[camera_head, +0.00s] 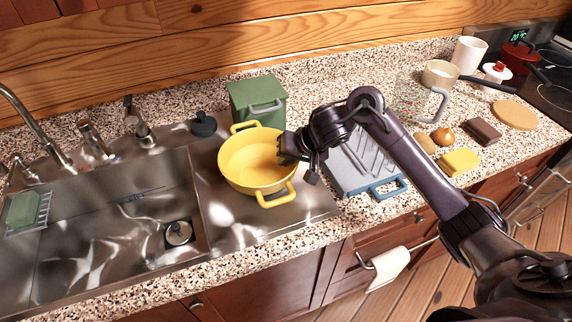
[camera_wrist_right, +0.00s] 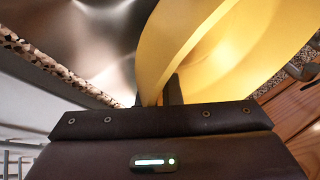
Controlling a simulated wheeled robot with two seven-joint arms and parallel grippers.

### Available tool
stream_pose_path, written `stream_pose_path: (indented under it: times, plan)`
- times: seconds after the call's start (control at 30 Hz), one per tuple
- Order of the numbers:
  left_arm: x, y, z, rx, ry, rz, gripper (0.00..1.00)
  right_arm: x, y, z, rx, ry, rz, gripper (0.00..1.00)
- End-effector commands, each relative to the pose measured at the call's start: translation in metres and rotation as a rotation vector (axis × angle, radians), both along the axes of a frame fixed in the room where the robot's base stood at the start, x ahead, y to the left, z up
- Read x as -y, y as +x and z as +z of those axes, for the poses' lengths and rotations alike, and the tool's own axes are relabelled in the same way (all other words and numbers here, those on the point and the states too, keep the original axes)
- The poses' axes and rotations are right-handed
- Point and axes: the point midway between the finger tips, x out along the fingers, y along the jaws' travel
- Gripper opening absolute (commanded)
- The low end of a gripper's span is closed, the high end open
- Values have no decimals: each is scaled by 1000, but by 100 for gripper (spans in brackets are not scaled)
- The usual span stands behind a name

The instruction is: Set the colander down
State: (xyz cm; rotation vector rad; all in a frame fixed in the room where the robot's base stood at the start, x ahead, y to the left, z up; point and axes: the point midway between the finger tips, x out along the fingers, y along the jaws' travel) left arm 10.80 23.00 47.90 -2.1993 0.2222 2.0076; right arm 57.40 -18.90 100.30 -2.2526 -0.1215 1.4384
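The yellow colander (camera_head: 256,160), a round two-handled bowl, is upright over the steel drainboard right of the sink basin. I cannot tell whether its base touches the steel. My right gripper (camera_head: 284,150) is at the colander's right rim. In the right wrist view, the colander's wall (camera_wrist_right: 190,45) runs down between the fingers of my right gripper (camera_wrist_right: 165,92), which look shut on it. One finger is partly hidden behind the wall. My left gripper is not in view.
The sink basin (camera_head: 110,235) lies left. A green lidded bin (camera_head: 258,100) stands behind the colander, with a dark stopper (camera_head: 203,125) beside it. A grey-blue dish rack (camera_head: 355,165) is close right. Bare drainboard (camera_head: 232,222) shows in front.

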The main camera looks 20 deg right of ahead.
Motion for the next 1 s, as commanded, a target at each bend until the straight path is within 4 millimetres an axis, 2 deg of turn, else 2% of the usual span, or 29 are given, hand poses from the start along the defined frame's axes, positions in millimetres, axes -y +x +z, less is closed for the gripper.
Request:
stream_pose_path:
  times: [0.07,0.33,0.73,0.8,0.9,1.0]
  plan:
    - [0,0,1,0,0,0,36,-2,4,-1,1,0,-1,0]
    - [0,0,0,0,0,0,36,-2,3,-33,-1,1,-3,0]
    - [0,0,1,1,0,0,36,-2,3,-38,1,2,-2,0]
    - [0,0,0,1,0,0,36,-2,3,-38,0,0,-1,13]
    - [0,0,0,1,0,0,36,-2,3,-38,0,0,-1,26]
    - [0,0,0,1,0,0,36,-2,3,-38,0,0,-1,27]
